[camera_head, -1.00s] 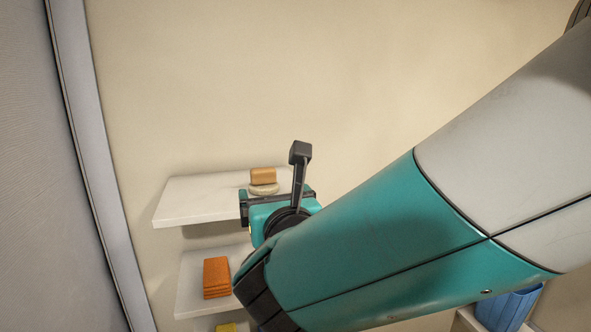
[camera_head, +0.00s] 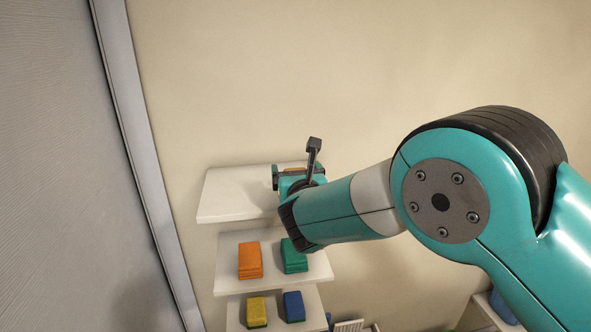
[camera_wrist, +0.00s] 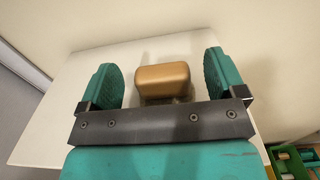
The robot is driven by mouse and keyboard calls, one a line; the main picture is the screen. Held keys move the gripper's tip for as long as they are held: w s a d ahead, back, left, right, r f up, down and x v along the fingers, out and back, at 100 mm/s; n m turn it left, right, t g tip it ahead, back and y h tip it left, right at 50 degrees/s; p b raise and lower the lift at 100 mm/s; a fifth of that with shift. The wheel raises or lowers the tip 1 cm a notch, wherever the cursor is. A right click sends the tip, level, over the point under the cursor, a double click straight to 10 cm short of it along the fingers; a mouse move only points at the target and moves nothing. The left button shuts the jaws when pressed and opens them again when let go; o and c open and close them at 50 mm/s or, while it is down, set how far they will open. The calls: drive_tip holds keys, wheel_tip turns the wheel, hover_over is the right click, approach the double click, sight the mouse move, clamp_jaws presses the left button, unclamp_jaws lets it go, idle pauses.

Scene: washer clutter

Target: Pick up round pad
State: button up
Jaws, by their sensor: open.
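My gripper (camera_wrist: 163,72) is open, with one teal finger on each side of a tan block (camera_wrist: 162,79) in the wrist view. The block appears between the fingers, with clear gaps to both. The pale round pad showed beneath this block on the top shelf in the earlier head view. I cannot make it out now, as my gripper's dark crossbar covers the area below the block. In the head view my gripper (camera_head: 283,178) is over the right part of the white top shelf (camera_head: 232,197) and hides most of what lies there.
A lower shelf holds an orange stack (camera_head: 250,260) and a green stack (camera_head: 293,256). Below it are a yellow sponge (camera_head: 257,311) and a blue sponge (camera_head: 294,306). The top shelf's left part is bare. A wall stands behind the shelves, and a grey panel (camera_head: 75,180) at left.

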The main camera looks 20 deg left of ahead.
drive_tip(key=shift+w+a, duration=0.3)
drive_tip(key=shift+w, duration=0.35)
drive_tip(key=shift+c, duration=0.4)
drive_tip(key=c, duration=0.9)
wheel_tip(320, 180, up, 20)
drive_tip(key=b, duration=0.2)
drive_tip(key=shift+b, duration=0.3)
